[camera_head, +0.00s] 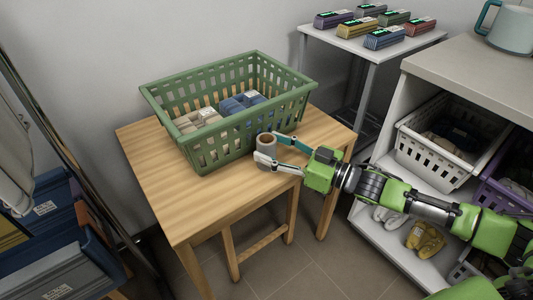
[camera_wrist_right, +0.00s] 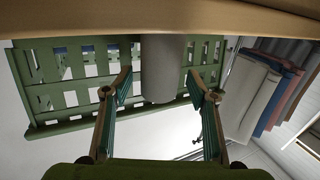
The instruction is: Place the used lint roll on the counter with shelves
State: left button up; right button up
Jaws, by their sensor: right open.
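The used lint roll (camera_head: 266,144), a small grey cylinder with a brown core, stands upright on the wooden table beside the green basket. In the right wrist view the lint roll (camera_wrist_right: 163,68) shows between the fingers, with gaps at both sides. My right gripper (camera_head: 265,147) is open around the roll, one finger on each side. Its fingers also show spread in the right wrist view (camera_wrist_right: 160,78). The counter with shelves (camera_head: 480,66) stands at the right, with a pale top. My left gripper is not in view.
The green basket (camera_head: 228,117) with folded cloths covers much of the wooden table (camera_head: 190,209). A white basket (camera_head: 445,152) sits on the counter's upper shelf. A kettle-like pitcher (camera_head: 512,29) stands on the counter top; its front left is bare. A small side table (camera_head: 350,44) holds several coloured packs.

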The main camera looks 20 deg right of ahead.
jog(key=shift+x, duration=0.95)
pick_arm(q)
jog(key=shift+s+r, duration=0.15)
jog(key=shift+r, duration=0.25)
pick_arm(e)
jog(key=c, duration=1.1)
jog(key=shift+r, duration=0.15)
jog(key=shift+c, duration=0.2)
